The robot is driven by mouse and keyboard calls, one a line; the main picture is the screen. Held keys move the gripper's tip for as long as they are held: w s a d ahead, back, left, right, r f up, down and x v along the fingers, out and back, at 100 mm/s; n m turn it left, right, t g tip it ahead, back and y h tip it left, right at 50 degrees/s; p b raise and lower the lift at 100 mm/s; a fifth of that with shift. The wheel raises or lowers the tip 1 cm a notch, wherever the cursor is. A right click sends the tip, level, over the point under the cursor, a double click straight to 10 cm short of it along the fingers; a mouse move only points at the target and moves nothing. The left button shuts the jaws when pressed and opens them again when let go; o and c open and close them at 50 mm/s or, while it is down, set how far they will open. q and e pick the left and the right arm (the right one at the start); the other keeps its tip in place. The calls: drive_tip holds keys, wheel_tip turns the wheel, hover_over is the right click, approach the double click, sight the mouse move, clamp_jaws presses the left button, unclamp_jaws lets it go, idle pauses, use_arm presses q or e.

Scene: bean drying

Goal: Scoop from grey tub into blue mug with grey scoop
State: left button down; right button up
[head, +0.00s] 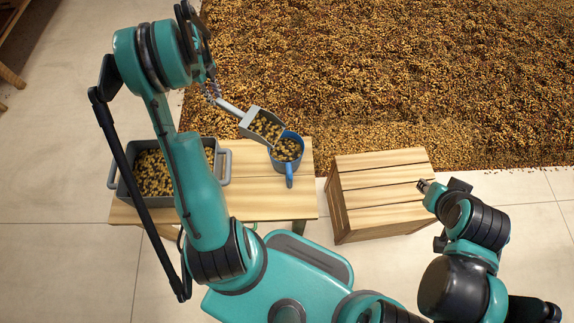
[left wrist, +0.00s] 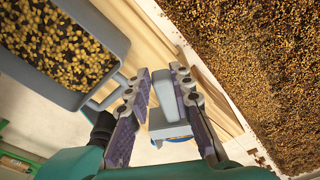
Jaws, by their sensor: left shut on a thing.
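My left gripper (head: 210,88) is shut on the handle of the grey scoop (head: 243,112). The scoop holds dark and yellow beans, and its front edge is over or at the rim of the blue mug (head: 289,169). The mug stands on the slatted table with beans inside. The grey tub (head: 224,165), with beans in it, is on the table's left, partly hidden by my arm. In the left wrist view the scoop handle (left wrist: 165,92) is between the fingers; the tub (left wrist: 112,38) is upper left. My right gripper (head: 424,186) is by the wooden crate; its jaws are too small to judge.
The light wooden table (head: 250,190) carries the tub and mug. A slatted wooden crate (head: 380,185) stands to its right, with a gap between. A wide bed of drying beans (head: 400,70) covers the floor behind. Pale tiles (head: 60,180) are clear at left.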

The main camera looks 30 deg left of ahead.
use_arm(q)
drive_tip(key=shift+d, duration=0.1)
drive_tip(key=shift+s+d+r+p, duration=0.3)
drive_tip(key=shift+s+d+r, duration=0.15)
drive_tip(key=shift+s, duration=0.3)
drive_tip(key=shift+s+d+r+p, duration=0.3)
drive_tip(key=shift+s+r, duration=0.3)
drive_tip(key=shift+s, duration=0.15)
drive_tip(key=shift+s+d+r+p, duration=0.25)
drive_tip(key=shift+s+d+r, duration=0.2)
drive_tip(key=shift+s, duration=0.3)
drive_tip(key=s+d+r+p, duration=0.1)
drive_tip(key=s+d+r, duration=0.2)
drive_tip(key=s, duration=0.3)
drive_tip(key=shift+p, duration=0.3)
drive_tip(key=shift+s, duration=0.1)
